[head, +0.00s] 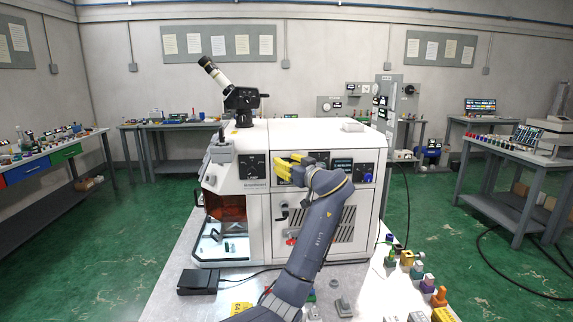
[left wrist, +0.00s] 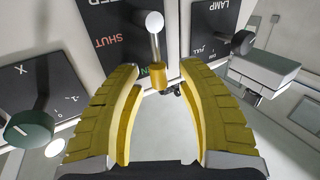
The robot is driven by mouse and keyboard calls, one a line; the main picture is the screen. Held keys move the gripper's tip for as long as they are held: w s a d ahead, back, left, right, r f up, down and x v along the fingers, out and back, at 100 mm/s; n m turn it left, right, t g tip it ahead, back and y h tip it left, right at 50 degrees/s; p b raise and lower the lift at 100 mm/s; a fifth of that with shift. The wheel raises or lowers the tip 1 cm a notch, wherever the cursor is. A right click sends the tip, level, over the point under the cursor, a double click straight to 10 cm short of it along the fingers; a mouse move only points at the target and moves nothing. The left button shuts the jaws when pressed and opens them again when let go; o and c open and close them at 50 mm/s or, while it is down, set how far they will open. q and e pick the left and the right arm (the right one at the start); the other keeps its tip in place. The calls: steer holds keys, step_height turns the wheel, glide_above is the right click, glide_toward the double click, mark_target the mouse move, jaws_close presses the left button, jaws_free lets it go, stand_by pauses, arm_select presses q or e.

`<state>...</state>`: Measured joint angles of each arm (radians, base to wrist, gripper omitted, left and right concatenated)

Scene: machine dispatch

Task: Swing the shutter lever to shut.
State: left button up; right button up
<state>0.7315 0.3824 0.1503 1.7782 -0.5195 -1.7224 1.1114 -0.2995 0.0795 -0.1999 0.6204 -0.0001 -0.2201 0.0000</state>
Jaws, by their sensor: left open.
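The shutter lever (left wrist: 156,48) shows in the left wrist view as a metal rod with a white ball end and a brass collar. It stands on a dark panel plate (left wrist: 112,28) with a red SHUT label and a partly hidden green label. The brass collar lies between my left gripper's (left wrist: 160,76) yellow fingertips in the picture, with a gap on both sides. The fingers are apart and hold nothing. In the head view my left gripper (head: 287,166) is at the front panel of the white machine (head: 290,136) and I cannot make out the lever there. My right gripper is not in view.
A dark green knob (left wrist: 30,127) is left of the fingers and the lamp knob (left wrist: 242,42) is to their right. A grey block (left wrist: 265,70) sticks out at right. Several small coloured parts stand on the bench (head: 172,300) at front right.

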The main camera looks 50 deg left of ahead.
mark_target(293, 161)
arm_select(q)
jaws_close()
steer(key=shift+w, duration=0.1)
stand_by(0.3)
steer(key=m, duration=0.1)
steer(key=w+m+y, duration=0.1)
steer(key=d+m, duration=0.1)
steer(key=shift+w+d+f+y, duration=0.1)
steer(key=shift+w+f+y, duration=0.15)
steer(key=shift+y, duration=0.05)
steer(key=m, duration=0.1)
steer(key=w+m+t, duration=0.1)
steer(key=m, duration=0.1)
steer(key=d+f+m+t+y, duration=0.1)
steer(key=shift+w+m, duration=0.2)
steer(key=shift+m, duration=0.1)
steer(key=shift+w+d+f+m+t, duration=0.3)
steer(key=shift+f+m+t, duration=0.3)
steer(key=shift+m+t, duration=1.05)
steer(key=shift+w+d+f+m+t, duration=0.3)
steer(key=shift+f+m+t, duration=0.4)
steer(key=shift+m, duration=1.8)
steer(key=shift+w+d+f+m+t, duration=0.15)
steer(key=shift+w+f+m+t, duration=0.35)
steer(key=shift+m+t, duration=1.15)
steer(key=shift+f+m+g, duration=0.15)
steer(key=shift+m+g, duration=0.15)
steer(key=shift+m, duration=0.3)
